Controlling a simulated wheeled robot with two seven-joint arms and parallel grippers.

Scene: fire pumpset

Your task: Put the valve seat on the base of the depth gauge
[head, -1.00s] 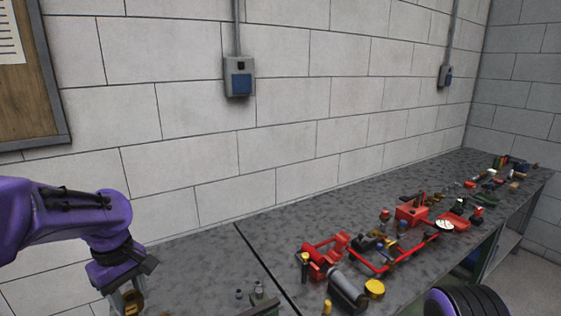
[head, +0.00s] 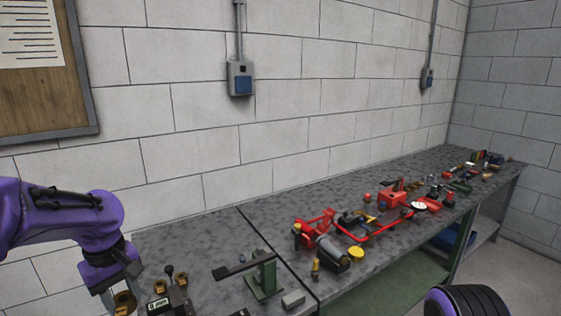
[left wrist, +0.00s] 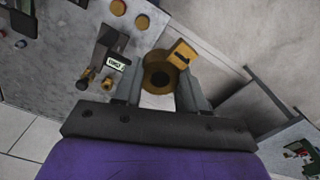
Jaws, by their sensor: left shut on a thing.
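My left gripper (head: 124,303) is at the lower left of the head view, over the near end of the bench. In the left wrist view its two fingers are shut on the valve seat (left wrist: 158,79), a brass-coloured ring with a dark hole; it also shows in the head view (head: 123,299). A yellow-brown piece (left wrist: 182,54) shows just beyond the ring. The depth gauge, with a small digital display (head: 158,304), stands just right of the gripper; its display also shows in the left wrist view (left wrist: 117,63). Its base is mostly cut off. My right gripper is not in view.
A green stand with a dark lever (head: 264,275) and a grey block (head: 293,300) are right of the gauge. Red pump parts (head: 316,230), a dark cylinder (head: 333,253) and a yellow disc (head: 356,253) lie farther along. Bare bench lies behind the stand.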

